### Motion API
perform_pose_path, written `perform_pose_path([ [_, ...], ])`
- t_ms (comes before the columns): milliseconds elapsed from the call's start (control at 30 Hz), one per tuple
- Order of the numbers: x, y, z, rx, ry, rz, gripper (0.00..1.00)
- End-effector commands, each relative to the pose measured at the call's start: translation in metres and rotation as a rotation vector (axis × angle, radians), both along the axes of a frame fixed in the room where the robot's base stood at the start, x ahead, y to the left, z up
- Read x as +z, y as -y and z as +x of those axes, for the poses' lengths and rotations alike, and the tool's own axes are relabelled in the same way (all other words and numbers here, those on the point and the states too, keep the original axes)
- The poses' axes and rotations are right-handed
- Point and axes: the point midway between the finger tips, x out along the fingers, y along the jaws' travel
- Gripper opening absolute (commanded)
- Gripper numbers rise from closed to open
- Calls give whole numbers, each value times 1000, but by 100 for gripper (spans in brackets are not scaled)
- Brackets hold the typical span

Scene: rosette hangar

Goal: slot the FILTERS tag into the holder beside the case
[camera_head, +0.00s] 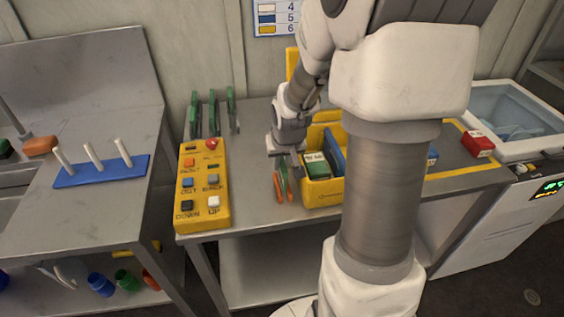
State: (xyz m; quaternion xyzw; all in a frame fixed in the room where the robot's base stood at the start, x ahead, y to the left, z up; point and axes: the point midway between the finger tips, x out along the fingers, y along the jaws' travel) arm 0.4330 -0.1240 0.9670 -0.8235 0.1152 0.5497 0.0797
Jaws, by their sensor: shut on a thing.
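A yellow open case (322,193) stands on the grey bench, partly hidden behind my arm. It holds a green block with a white label (316,166) and blue pieces. My gripper (284,180) points down just left of the case's front left corner. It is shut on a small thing. Thin green and orange parts show at its tip, but I cannot tell what is finger and what is held. No FILTERS lettering is readable, so I cannot tell whether it is the tag. I cannot make out the holder beside the case.
A yellow button panel (203,186) lies left of my gripper, with several green upright pieces (213,112) behind it. A red box (478,143) sits right of the case. A blue pegged base (101,171) is on the left bench. An open white chest (513,110) stands far right.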

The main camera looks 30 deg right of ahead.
Motion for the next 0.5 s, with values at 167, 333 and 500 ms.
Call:
perform_pose_path([
  [167,-1,0,0,0,0,0,0],
  [333,-1,0,0,0,1,0,0],
  [500,-4,0,0,0,0,0,0],
])
